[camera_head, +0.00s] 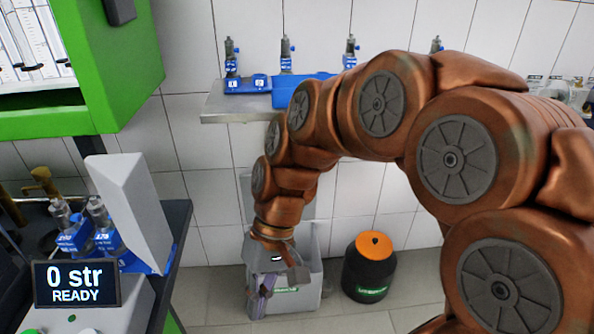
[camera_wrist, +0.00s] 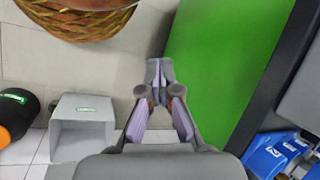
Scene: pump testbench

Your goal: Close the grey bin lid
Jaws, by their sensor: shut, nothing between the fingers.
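The grey bin (camera_head: 300,297) stands on the floor by the tiled wall, with a green label on its front. Its lid (camera_head: 245,200) appears raised upright at the back, partly hidden by my arm. My gripper (camera_head: 260,304) points down in front of the bin's left part in the head view. It is shut and empty, with purple finger pads. In the wrist view the fingertips (camera_wrist: 160,72) meet, and the bin (camera_wrist: 87,108) lies to their left, apart from them. The lid cannot be made out clearly there.
A black container with an orange top (camera_head: 370,267) stands right of the bin. A green cabinet (camera_wrist: 225,60) is close to the right of my fingers. A wicker basket (camera_wrist: 85,22) is at the upper left. A shelf (camera_head: 235,106) with blue items hangs above.

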